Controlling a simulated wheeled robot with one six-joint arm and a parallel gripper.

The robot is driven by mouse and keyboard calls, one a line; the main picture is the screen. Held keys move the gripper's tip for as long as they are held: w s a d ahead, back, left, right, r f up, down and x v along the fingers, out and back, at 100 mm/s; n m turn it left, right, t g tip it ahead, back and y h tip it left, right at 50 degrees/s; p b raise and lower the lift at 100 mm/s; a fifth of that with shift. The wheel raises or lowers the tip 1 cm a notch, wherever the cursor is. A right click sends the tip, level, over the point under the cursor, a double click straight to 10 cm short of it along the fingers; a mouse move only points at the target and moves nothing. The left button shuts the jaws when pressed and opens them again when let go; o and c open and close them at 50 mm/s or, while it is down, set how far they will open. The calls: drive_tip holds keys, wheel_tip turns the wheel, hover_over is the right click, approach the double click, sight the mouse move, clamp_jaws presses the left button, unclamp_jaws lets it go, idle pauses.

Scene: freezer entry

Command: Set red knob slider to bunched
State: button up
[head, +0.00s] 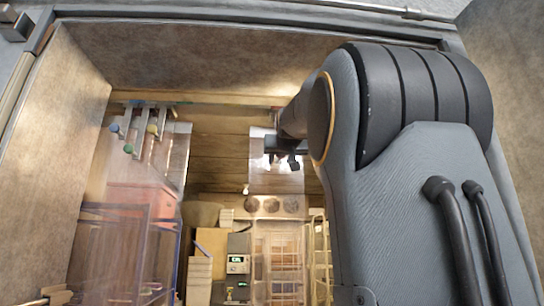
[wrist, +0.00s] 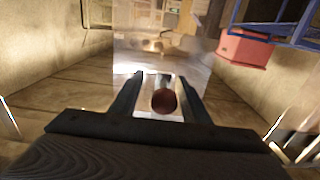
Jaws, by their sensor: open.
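The red knob (wrist: 164,101) is round and dark red. In the wrist view it sits between the two fingers of my gripper (wrist: 163,80), with a gap visible on either side. A pale slider plate shows behind it. A single clear curtain strip (head: 277,178) hangs below my gripper (head: 283,158) in the head view; the strip also shows in the wrist view (wrist: 135,55). My gripper is open around the knob, and I cannot tell whether a finger touches it. In the head view my gripper and arm hide the red knob.
Blue (head: 114,128), green (head: 128,149) and yellow (head: 152,129) knobs sit close together at the left, above overlapping clear strips. A red box (wrist: 245,48) and a blue frame (wrist: 275,33) stand beyond. Side walls bound the opening.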

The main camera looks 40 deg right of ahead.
drive_tip(key=shift+w, duration=0.25)
